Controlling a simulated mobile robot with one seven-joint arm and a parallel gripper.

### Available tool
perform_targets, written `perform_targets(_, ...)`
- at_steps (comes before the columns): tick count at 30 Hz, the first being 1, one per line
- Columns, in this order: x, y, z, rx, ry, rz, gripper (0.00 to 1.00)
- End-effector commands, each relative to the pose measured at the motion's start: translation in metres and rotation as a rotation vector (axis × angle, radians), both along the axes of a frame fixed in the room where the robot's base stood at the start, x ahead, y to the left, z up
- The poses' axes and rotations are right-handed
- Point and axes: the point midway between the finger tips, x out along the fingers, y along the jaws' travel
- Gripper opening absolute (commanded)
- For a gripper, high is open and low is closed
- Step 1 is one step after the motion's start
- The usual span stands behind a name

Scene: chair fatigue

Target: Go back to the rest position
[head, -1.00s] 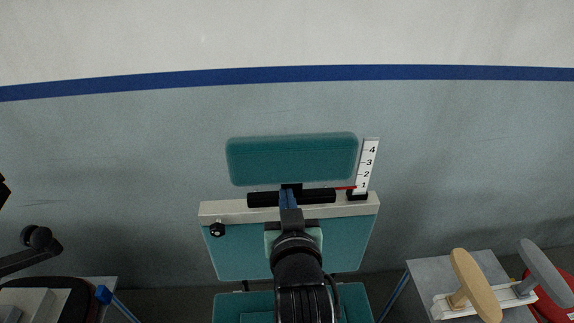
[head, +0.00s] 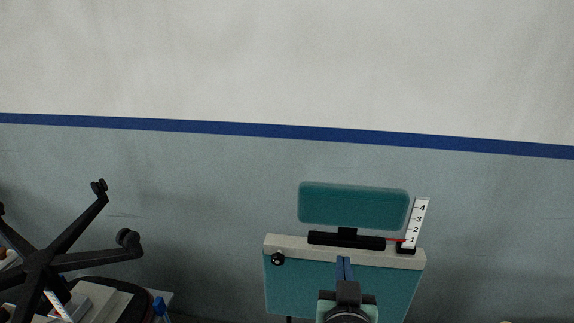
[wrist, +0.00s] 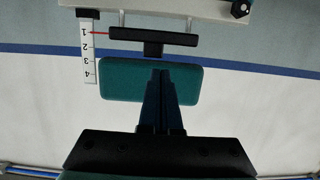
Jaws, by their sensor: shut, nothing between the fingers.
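My gripper (head: 343,262) is in the lower middle of the head view, its blue fingers pointing up the picture, below a black bar (head: 346,241). In the wrist view my gripper (wrist: 160,74) has its fingers together and empty, in front of the teal headrest pad (wrist: 128,82). The pad (head: 353,205) stands above the bar on a teal chair back (head: 290,293) with a pale top rail (head: 284,246). A gap to the chair cannot be judged. My arm hides part of the chair back.
A white scale (head: 418,220) numbered 1 to 4 stands right of the pad, with a red pointer near 1. A black knob (head: 278,259) is on the left. A black five-star chair base (head: 40,262) stands at lower left. A wall with a blue stripe (head: 300,133) lies behind.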

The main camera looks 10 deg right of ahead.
Motion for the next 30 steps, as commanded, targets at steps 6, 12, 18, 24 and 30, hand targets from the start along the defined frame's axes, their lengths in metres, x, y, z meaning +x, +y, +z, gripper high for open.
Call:
perform_targets(6, 0.012, 0.031, 0.109, -0.057, -0.218, 0.06, 0.0)
perform_targets(12, -0.012, 0.081, 0.254, -0.113, -0.532, 0.141, 0.0)
perform_targets(18, -0.073, 0.124, 0.37, -0.141, -0.831, 0.208, 0.0)
perform_targets(24, -0.123, 0.145, 0.424, -0.147, -1.006, 0.243, 0.0)
perform_targets(30, -0.134, 0.148, 0.434, -0.147, -1.039, 0.248, 0.0)
